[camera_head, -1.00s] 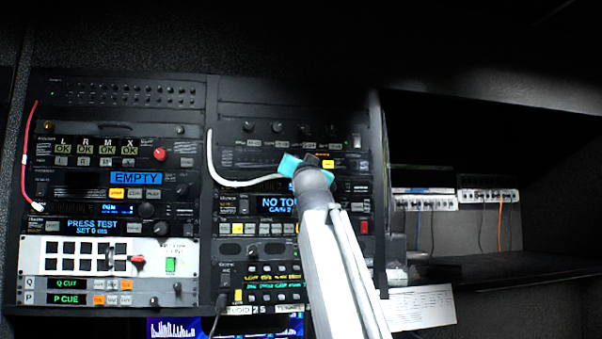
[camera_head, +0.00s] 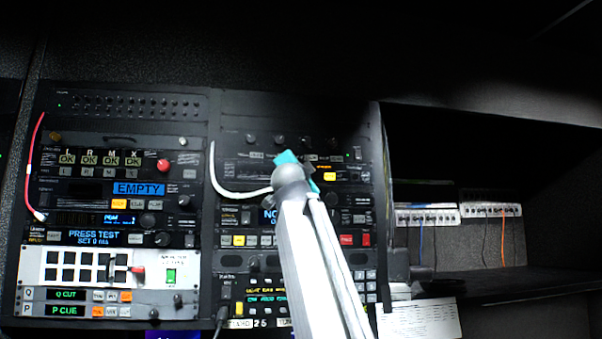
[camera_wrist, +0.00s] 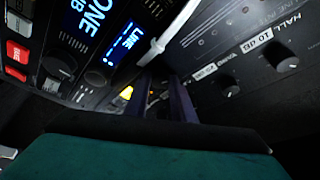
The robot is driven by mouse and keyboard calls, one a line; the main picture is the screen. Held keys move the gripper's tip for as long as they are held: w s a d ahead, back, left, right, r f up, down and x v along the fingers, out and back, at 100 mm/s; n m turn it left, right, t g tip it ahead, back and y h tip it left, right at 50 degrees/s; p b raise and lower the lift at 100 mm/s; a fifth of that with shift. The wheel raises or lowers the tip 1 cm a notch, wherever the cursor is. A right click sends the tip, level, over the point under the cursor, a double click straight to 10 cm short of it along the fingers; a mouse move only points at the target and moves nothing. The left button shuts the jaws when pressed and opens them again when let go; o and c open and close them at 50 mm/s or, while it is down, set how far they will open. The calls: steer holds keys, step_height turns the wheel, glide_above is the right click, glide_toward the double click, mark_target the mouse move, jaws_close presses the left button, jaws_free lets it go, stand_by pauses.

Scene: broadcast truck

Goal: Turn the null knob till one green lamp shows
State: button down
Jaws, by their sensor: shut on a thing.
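My gripper (camera_head: 297,165) is up against the right-hand rack, with its teal part tilted. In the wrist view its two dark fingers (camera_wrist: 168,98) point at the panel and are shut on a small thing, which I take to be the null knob. The knob itself is hidden by the fingers. A lit amber lamp or button (camera_wrist: 126,93) is beside the fingers; the head view shows a yellow light (camera_head: 329,176) right of the gripper. I cannot make out a lit green null lamp at the fingers in either view.
A white cable (camera_head: 240,194) loops to near my gripper and crosses the wrist view (camera_wrist: 160,42). Other knobs (camera_wrist: 282,55) stand close by. The left rack (camera_head: 110,268) carries several units. A dark shelf (camera_head: 500,285) is at the right.

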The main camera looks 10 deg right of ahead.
steer(key=shift+a+r+m+g+h+p, duration=0.15)
steer(key=shift+m+g+p, duration=0.4)
steer(key=shift+m+p, duration=0.85)
steer(key=shift+d+r+m+g+h+p, duration=0.15)
steer(key=shift+m+g+p, duration=0.6)
steer(key=shift+m, duration=1.05)
steer(key=shift+a+r+m+g+p, duration=0.15)
steer(key=shift+m+g+p, duration=0.25)
steer(key=shift+m+p, duration=1.05)
steer(key=c, duration=1.5)
jaws_free()
steer(key=shift+f, duration=0.1)
steer(key=shift+s, duration=0.1)
